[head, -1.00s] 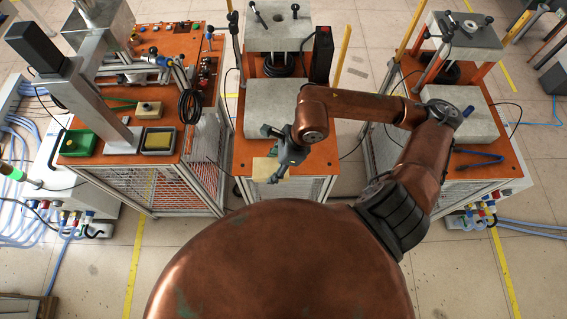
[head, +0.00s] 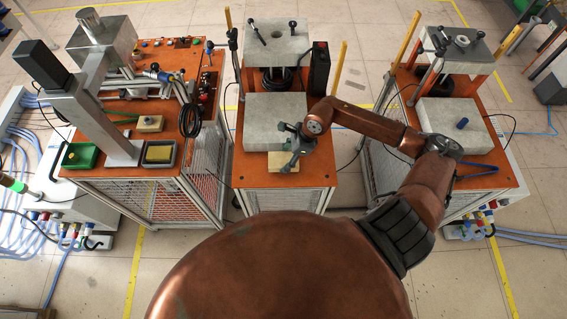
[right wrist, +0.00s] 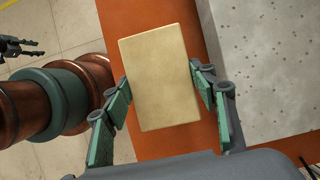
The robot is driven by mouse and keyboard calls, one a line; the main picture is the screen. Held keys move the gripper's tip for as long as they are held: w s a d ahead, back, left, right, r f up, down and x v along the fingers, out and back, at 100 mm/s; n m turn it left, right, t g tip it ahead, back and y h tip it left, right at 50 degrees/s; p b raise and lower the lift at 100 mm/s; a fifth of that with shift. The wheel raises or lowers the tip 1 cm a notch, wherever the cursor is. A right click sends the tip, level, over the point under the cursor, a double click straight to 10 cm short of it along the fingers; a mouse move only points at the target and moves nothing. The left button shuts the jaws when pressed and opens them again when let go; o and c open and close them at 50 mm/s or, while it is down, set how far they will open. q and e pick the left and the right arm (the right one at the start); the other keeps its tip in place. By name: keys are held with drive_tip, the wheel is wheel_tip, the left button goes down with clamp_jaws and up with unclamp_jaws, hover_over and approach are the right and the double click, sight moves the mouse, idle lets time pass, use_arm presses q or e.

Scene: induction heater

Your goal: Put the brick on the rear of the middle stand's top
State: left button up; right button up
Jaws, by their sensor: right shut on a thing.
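The brick (head: 289,167) is a pale tan flat block over the front of the middle stand's orange top (head: 252,178). My right gripper (head: 287,158) is shut on it. In the right wrist view the brick (right wrist: 160,78) sits between the two fingers (right wrist: 158,90), one at each long side. I cannot tell whether the brick touches the orange top. My left gripper is not in the head view; a dark gripper (right wrist: 18,47) shows small at the left edge of the right wrist view, its fingers too small to judge.
A large grey block (head: 272,108) stands on the middle stand behind the brick; its side (right wrist: 262,60) is beside my right finger. Behind it are a raised grey plate (head: 275,38) and a black box (head: 319,65). Stands flank both sides. Some orange top is bare at the front.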

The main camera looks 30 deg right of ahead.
sight(289, 159)
drive_tip(key=shift+f+p, duration=0.35)
drive_tip(key=shift+f, duration=1.2)
drive_tip(key=shift+d+f, duration=0.1)
drive_tip(key=shift+f, duration=0.1)
drive_tip(key=o, duration=1.4)
drive_tip(key=shift+c, duration=0.2)
drive_tip(key=shift+r, duration=0.15)
drive_tip(key=b+v, duration=0.1)
drive_tip(key=v, duration=1)
drive_tip(key=shift+s+d+r, duration=0.1)
drive_tip(key=shift+s+r, duration=0.05)
drive_tip(key=shift+r, duration=0.1)
drive_tip(key=shift+d+r, duration=0.1)
drive_tip(key=shift+r, duration=0.15)
